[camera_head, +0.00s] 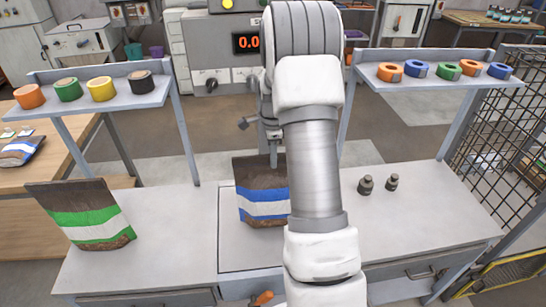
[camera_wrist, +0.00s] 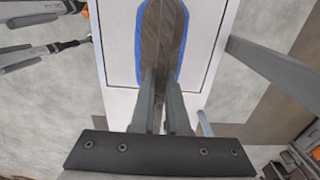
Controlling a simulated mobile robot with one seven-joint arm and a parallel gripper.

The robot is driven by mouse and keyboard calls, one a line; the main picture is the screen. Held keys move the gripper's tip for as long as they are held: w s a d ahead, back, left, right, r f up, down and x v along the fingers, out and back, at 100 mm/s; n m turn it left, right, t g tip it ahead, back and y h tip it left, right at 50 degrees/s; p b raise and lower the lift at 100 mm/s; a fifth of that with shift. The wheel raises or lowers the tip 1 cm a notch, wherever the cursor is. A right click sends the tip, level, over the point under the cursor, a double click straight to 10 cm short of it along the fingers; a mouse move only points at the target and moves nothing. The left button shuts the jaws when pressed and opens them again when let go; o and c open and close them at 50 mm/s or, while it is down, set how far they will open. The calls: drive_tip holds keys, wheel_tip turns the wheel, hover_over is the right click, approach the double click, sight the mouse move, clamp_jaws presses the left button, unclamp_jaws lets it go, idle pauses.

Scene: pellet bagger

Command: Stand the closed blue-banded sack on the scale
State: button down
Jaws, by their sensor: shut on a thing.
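The blue-banded sack (camera_head: 262,205) is brown with blue and white bands and looks upright at the middle of the bench; my arm covers its right side. In the wrist view, I look down on the sack's brown top and blue sides (camera_wrist: 162,40). My gripper (camera_wrist: 163,74) is shut on its top edge; in the head view the gripper is mostly hidden by my arm. A pale, dark-outlined plate, apparently the scale (camera_head: 240,258), lies under the sack. I cannot tell whether the sack's base touches it. A red display (camera_head: 248,42) behind reads 0.0, partly covered.
A green-banded sack (camera_head: 92,215) leans at the bench's left. Two small dark weights (camera_head: 366,185) stand to the right. Raised shelves with tape rolls (camera_head: 100,90) (camera_head: 445,70) flank the middle. Wire mesh (camera_head: 505,130) borders the right. The bench's right front is clear.

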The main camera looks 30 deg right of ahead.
drive_tip(key=shift+f+b, duration=0.35)
drive_tip(key=shift+f, duration=0.05)
drive_tip(key=c, duration=0.8)
unclamp_jaws()
drive_tip(key=shift+c, duration=0.2)
drive_tip(key=shift+s+f, duration=0.1)
